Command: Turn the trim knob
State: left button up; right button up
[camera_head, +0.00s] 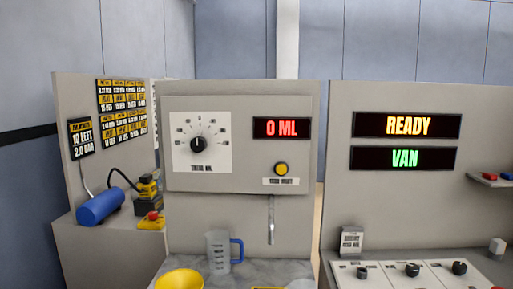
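The trim knob (198,144) is a small black round knob at the middle of a white dial plate (201,158) on the grey panel. Its pointer seems to point about straight up. Tick marks and small labels ring it, and the label under it is too small to read surely. To its right a display (281,128) reads "0 ML" in red. Neither of my grippers shows in this view.
A yellow button (281,169) and a metal spout (271,220) are right of the dial. A measuring jug (218,252) with a blue handle and a yellow bowl (180,280) stand below. A blue cylinder (100,207) is at left. The right panel reads "READY" (408,125) and "VAN". The space before the dial is clear.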

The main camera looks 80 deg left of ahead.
aim_at(198, 143)
jog(key=u, duration=2.9)
